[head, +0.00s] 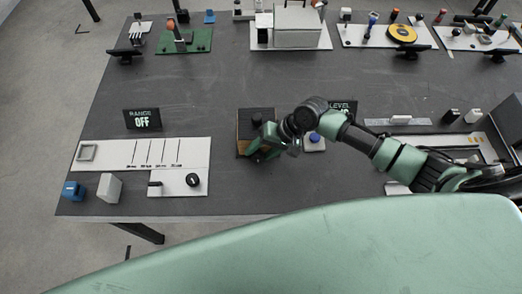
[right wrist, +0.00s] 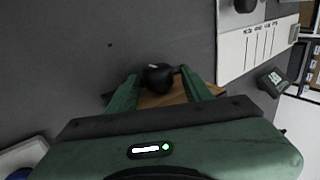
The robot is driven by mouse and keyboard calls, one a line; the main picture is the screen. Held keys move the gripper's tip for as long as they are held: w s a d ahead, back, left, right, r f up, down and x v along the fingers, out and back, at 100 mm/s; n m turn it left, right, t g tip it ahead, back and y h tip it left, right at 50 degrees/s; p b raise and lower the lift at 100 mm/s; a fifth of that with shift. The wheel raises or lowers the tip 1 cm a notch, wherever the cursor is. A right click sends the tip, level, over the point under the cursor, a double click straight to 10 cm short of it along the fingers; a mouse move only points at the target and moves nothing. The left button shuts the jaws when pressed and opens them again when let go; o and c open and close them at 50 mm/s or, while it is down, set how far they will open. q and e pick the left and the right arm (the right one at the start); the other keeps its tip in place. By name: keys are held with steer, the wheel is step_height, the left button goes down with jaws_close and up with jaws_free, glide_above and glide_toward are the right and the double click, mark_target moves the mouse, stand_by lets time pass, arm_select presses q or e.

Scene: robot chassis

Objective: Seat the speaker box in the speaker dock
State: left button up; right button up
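My right gripper (head: 262,150) is low at the front middle of the table, beside a dark, square block with brown wood at its front (head: 242,147). This may be the speaker box or its dock; I cannot tell which. In the right wrist view, my right gripper (right wrist: 158,74) has its two green fingers apart. A round black knob (right wrist: 157,78) stands between them, with gaps on both sides, in front of a brown wooden surface (right wrist: 165,98) that reaches past both fingers. The gripper hides part of the block. My left gripper is not in view.
A blue knob on a white base (head: 314,140) is just right of the gripper. White trays and small blocks (head: 450,115) lie right. The table middle is clear.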

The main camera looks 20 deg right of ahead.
steer(key=shift+s+f, duration=0.1)
steer(key=shift+s, duration=0.05)
steer(key=b+v, duration=0.1)
steer(key=v, duration=0.7)
stand_by(0.5)
steer(key=shift+f, duration=0.1)
